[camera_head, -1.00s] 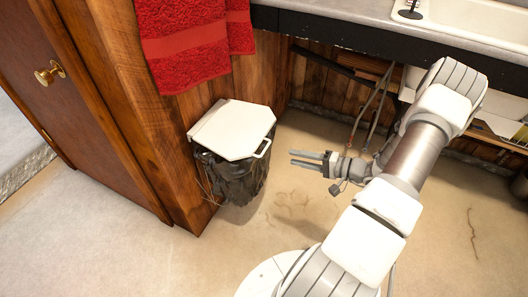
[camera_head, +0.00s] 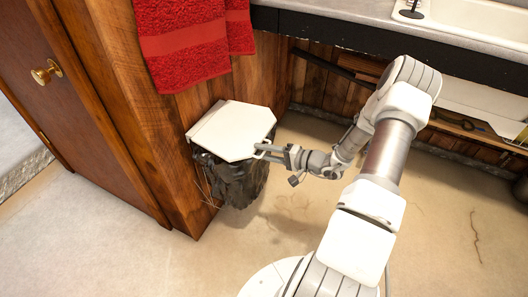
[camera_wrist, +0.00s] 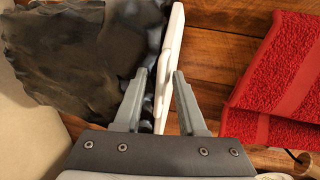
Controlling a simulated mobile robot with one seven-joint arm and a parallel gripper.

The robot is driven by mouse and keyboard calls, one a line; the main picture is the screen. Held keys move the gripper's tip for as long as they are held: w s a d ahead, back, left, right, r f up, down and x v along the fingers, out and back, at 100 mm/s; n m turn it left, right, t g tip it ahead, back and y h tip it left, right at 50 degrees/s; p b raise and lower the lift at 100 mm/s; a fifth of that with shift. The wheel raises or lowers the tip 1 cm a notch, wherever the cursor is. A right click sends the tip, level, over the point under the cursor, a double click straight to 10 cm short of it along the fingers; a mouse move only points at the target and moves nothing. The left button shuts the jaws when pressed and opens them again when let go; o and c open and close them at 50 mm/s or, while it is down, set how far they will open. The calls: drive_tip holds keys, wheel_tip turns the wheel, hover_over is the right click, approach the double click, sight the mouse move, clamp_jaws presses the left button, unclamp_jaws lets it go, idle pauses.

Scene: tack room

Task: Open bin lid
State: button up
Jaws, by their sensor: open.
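The white bin lid (camera_head: 230,131) lies shut on the bin, whose black bag (camera_head: 235,182) hangs around its sides against the wooden panel. A small handle loop at the lid's right front corner is largely hidden by my fingers in the head view. My gripper (camera_head: 263,151) is open at that corner. In the wrist view the lid (camera_wrist: 177,30) shows edge-on as a thin white strip, with the black bag (camera_wrist: 85,50) left of it. My fingers (camera_wrist: 161,78) stand on either side of the strip's lower part, at the handle. I cannot tell if either finger touches it.
A red towel (camera_head: 187,45) hangs above and behind the bin; it also shows at right in the wrist view (camera_wrist: 285,80). A wooden door (camera_head: 75,110) with a brass knob is at left. The counter (camera_head: 330,20) overhangs at the back. The floor in front is clear.

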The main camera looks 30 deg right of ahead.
clamp_jaws()
drive_tip(key=shift+s+f, duration=0.1)
